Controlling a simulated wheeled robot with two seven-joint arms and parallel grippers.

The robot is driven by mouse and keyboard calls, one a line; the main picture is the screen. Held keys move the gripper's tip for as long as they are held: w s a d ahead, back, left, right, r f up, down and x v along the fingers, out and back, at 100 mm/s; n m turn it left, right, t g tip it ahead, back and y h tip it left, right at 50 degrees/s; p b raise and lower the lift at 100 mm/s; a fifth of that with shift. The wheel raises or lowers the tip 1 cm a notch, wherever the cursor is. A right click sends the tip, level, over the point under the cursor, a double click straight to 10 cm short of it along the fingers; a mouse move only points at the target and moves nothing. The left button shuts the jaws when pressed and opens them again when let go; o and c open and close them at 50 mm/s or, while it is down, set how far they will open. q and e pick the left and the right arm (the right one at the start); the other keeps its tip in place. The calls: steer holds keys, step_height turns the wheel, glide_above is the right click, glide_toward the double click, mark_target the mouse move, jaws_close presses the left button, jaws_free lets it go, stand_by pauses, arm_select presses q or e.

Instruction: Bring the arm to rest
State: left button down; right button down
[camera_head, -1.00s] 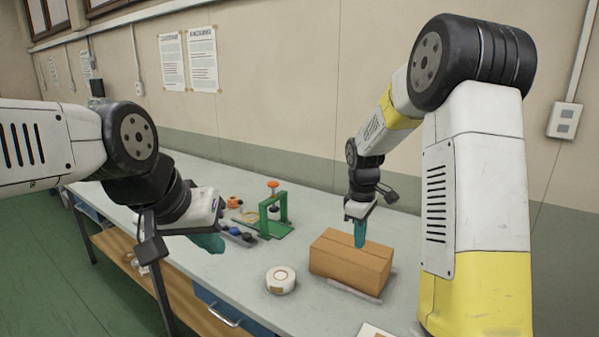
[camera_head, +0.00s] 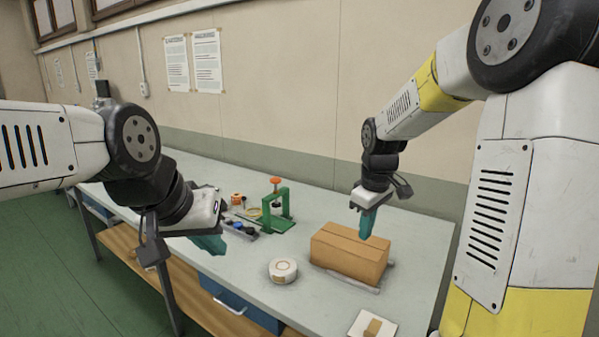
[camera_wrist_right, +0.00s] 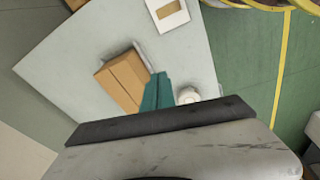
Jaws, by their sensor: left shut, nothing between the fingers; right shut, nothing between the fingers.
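My left gripper (camera_head: 210,244) has teal fingers that are closed and empty. It hangs above the left part of the workbench (camera_head: 300,300), its arm coming in from the left. My right gripper (camera_head: 367,222) points down with its teal fingers shut and empty. In the head view it overlaps the top back of a brown cardboard box (camera_head: 350,254). The right wrist view shows the shut fingers (camera_wrist_right: 157,90) beside the box (camera_wrist_right: 124,80), with the bench below. I cannot tell the exact gap between fingertips and box.
A white tape roll (camera_head: 283,270) lies left of the box. A green stand (camera_head: 278,208) with an orange knob is behind it, near several small coloured parts. A white card with a brown piece (camera_head: 372,326) lies at the front. The wall (camera_head: 290,90) stands behind the bench.

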steer(key=s+a+r+m+t+y, duration=0.1)
steer(key=s+r+m, duration=0.3)
steer(key=s, duration=0.6)
steer(key=s+a+r+m+t, duration=0.1)
steer(key=s+r+m+t, duration=0.2)
steer(key=s, duration=0.6)
step_height(320, 180, up, 2)
steer(key=shift+s+r+m+y, duration=0.2)
steer(key=shift+s+m+y, duration=0.2)
steer(key=shift+m, duration=0.2)
